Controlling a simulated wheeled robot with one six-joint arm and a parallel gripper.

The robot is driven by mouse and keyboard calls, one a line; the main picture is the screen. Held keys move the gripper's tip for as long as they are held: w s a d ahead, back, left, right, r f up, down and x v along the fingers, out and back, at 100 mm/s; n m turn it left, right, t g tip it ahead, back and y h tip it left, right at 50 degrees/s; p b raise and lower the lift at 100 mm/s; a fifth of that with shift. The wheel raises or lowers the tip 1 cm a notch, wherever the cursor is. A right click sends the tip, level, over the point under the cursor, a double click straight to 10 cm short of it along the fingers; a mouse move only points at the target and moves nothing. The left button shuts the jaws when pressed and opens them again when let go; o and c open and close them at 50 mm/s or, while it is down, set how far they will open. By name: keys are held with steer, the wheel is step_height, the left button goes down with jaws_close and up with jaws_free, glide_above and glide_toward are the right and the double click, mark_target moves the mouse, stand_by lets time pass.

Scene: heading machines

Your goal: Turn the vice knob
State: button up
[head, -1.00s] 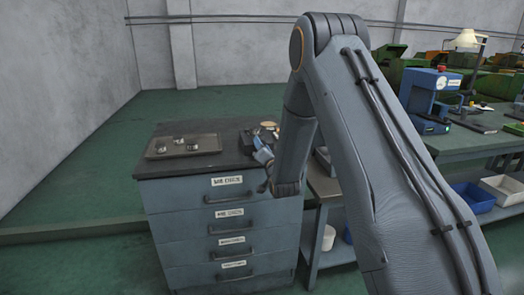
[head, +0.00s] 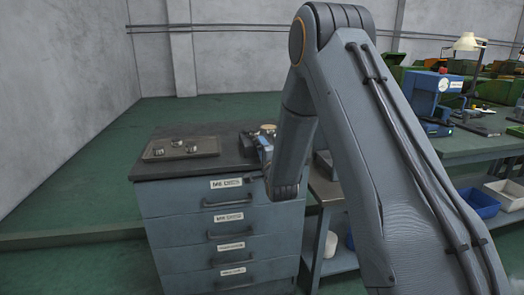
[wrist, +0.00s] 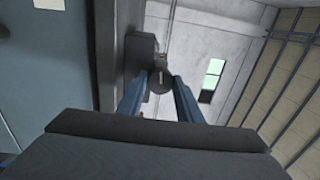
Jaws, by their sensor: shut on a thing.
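The vice (head: 246,146) is a small dark block at the right end of the cabinet top, largely hidden behind my arm and gripper. In the wrist view its dark body (wrist: 139,62) stands beyond the fingers. The vice knob (wrist: 161,82) is a round dark grey disc with a pale mark, between my two blue fingertips. My gripper (wrist: 159,88) is shut on the knob, one finger on each side. In the head view my gripper (head: 263,146) reaches the vice from the right; the knob cannot be made out there.
A grey drawer cabinet (head: 230,215) carries the vice and a flat tray (head: 205,146) with several small metal parts. A green workbench (head: 470,147) with a blue machine (head: 432,98) and bins stands to the right. Floor to the left is clear.

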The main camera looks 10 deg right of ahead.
steer(key=shift+m, duration=0.4)
steer(key=o, duration=1)
steer(key=shift+o, duration=0.2)
steer(key=s+b, duration=0.1)
steer(key=s, duration=0.6)
steer(key=shift+s+f, duration=0.25)
steer(key=shift+s, duration=0.15)
